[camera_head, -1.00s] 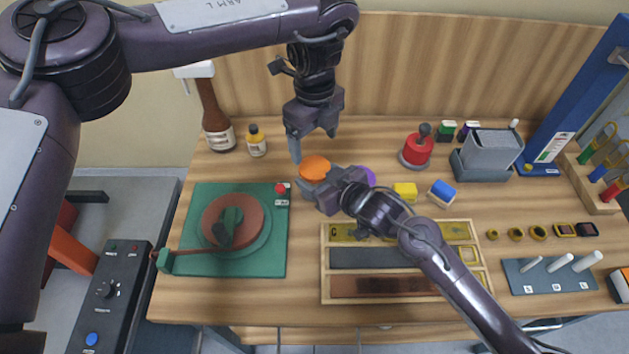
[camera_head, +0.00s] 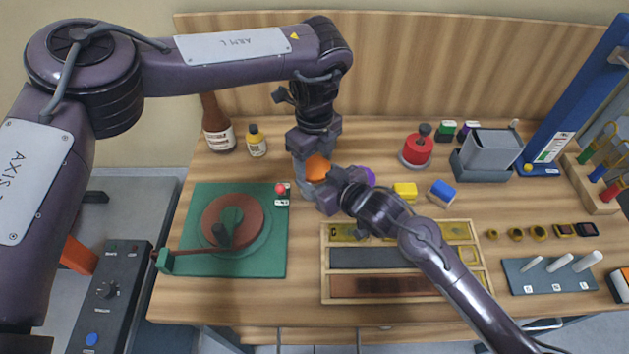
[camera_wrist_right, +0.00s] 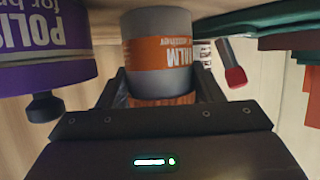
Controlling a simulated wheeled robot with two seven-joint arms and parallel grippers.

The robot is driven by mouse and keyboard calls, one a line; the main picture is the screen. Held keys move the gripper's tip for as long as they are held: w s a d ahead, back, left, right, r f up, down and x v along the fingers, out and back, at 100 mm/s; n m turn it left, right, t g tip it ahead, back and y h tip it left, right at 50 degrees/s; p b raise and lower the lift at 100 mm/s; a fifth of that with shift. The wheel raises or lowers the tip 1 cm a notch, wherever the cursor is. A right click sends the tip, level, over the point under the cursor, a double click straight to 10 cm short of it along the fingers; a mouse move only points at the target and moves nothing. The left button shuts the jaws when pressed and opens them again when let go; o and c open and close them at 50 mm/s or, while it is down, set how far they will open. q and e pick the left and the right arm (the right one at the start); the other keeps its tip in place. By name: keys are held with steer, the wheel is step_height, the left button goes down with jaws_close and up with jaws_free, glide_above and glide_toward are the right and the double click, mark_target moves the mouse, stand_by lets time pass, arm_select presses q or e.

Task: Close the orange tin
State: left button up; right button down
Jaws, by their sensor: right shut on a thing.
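The orange tin (camera_head: 318,168) stands on the table, its orange top partly covered by my left gripper in the head view. In the right wrist view the tin (camera_wrist_right: 160,55) is a grey cylinder with an orange label, its lettering upside down. My right gripper (camera_head: 318,192) is shut on the tin from the side, with a finger on each side of it. My left gripper (camera_head: 314,162) points straight down over the tin, its fingers beside the orange top. Whether they touch or clamp it is hidden. No separate lid can be made out.
A purple tin (camera_head: 366,175) stands close behind my right gripper. A green plate with a reddish disc (camera_head: 232,222) and a red knob (camera_head: 281,188) lies to the left. A wooden tray (camera_head: 322,262) lies in front. Yellow (camera_head: 405,191) and blue (camera_head: 442,192) blocks stand right.

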arm_select(q)
steer(key=c, duration=0.4)
steer(key=shift+m, duration=1)
steer(key=o, duration=1.2)
step_height(320, 180, up, 12)
